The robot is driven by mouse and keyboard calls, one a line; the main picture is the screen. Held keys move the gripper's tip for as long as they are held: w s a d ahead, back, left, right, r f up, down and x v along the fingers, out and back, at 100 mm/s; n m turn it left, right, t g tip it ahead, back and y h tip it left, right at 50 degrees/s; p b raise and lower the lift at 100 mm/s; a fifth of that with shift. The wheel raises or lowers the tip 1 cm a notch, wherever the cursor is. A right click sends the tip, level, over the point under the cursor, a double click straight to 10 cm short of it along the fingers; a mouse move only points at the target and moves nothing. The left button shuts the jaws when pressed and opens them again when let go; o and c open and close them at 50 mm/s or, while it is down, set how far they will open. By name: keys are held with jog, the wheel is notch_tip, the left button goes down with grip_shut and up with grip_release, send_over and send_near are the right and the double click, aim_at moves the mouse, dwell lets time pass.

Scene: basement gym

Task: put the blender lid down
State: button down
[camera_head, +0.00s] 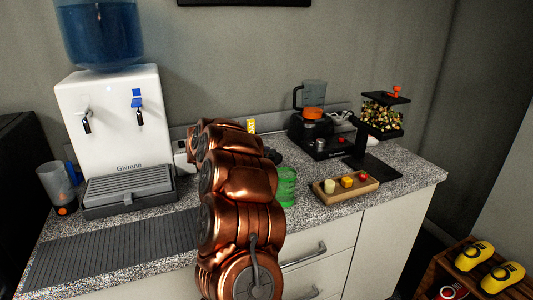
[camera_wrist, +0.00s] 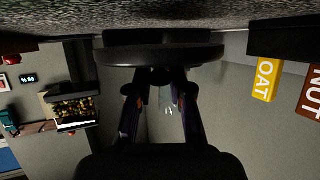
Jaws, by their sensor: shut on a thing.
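My gripper (camera_wrist: 160,78) shows in the wrist view, with its two fingers shut on the blender lid (camera_wrist: 160,55), a dark round disc seen nearly edge-on. The wrist picture is upside down, with the speckled counter (camera_wrist: 160,18) along its top. The lid is close to the counter; I cannot tell whether it touches. In the head view my copper arm hides most of the gripper and the lid. The blender jug (camera_head: 313,94), clear with orange contents low down, stands at the back of the counter.
A water dispenser (camera_head: 115,125) stands left. Green glasses (camera_head: 287,187) are right beside my arm. A yellow OAT box (camera_wrist: 266,80) is near the gripper. The counter's front left has a ribbed mat (camera_head: 110,250).

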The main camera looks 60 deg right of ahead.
jog(key=shift+s+a+f, duration=0.1)
jog(key=shift+a+f, duration=0.05)
jog(key=shift+f, duration=0.6)
jog(key=c, duration=1.2)
grip_release()
jog(key=shift+f, duration=0.25)
jog(key=shift+o, duration=0.7)
jog(key=shift+s+f, duration=0.1)
jog(key=shift+f, duration=0.1)
jog(key=shift+a, duration=0.1)
jog(key=shift+r, duration=0.3)
jog(key=r+v, duration=0.1)
jog(key=v, duration=1.1)
jog(key=shift+d+r, duration=0.2)
jog(key=shift+r, duration=0.25)
